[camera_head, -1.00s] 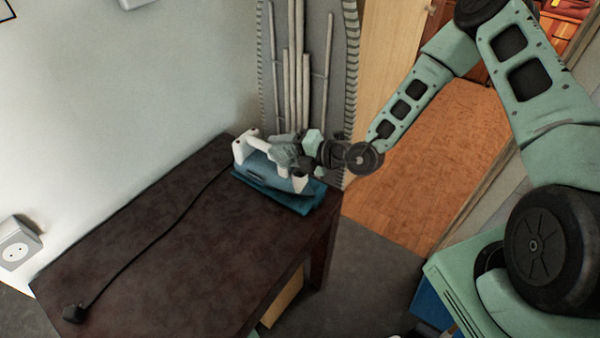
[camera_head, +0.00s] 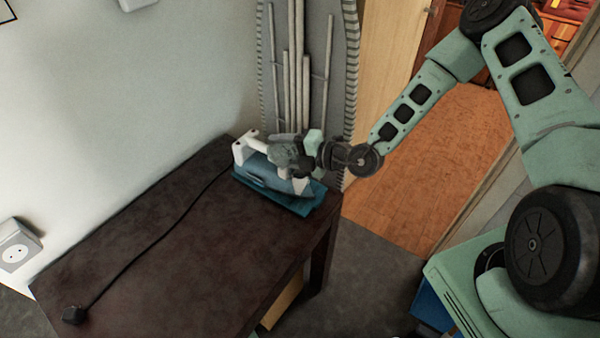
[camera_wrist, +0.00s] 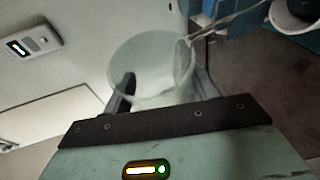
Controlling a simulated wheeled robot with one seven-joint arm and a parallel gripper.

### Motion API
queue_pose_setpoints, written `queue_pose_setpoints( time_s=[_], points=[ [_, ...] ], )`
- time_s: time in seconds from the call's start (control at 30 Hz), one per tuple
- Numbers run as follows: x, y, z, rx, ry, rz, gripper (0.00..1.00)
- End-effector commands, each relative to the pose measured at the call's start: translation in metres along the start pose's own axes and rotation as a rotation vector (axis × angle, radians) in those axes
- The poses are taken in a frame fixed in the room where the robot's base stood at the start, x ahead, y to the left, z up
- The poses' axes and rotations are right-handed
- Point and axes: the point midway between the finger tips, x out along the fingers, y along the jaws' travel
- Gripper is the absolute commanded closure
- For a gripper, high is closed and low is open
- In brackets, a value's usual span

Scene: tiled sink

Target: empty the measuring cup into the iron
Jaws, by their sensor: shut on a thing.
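The iron (camera_head: 252,172), blue with a white handle, lies on a blue pad (camera_head: 305,206) at the table's far end. My gripper (camera_head: 316,153) is over the iron's right part, shut on the measuring cup (camera_head: 287,153), a greyish translucent cup. The cup is just above the iron and partly overlaps it; I cannot tell if they touch. In the wrist view the cup (camera_wrist: 145,62) sits between the two dark fingers and looks tilted. Part of the blue and white iron (camera_wrist: 292,14) shows at the upper right. Whether liquid is in the cup or flowing is unclear.
The dark table (camera_head: 160,235) is mostly bare. A black cord runs from the iron to a plug (camera_head: 73,314) at the near left corner. An ironing board (camera_head: 342,70) stands upright behind. A wall socket (camera_head: 16,246) is at left.

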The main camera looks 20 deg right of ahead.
Motion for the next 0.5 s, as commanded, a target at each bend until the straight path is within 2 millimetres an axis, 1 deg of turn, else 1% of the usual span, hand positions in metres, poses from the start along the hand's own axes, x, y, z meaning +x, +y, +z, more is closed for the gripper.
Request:
queue_pose_setpoints(
  time_s=[0.5],
  points=[
    [0.0025, 0.0040, -0.0052, 0.057, 0.013, 0.024, 0.69]
  ],
)
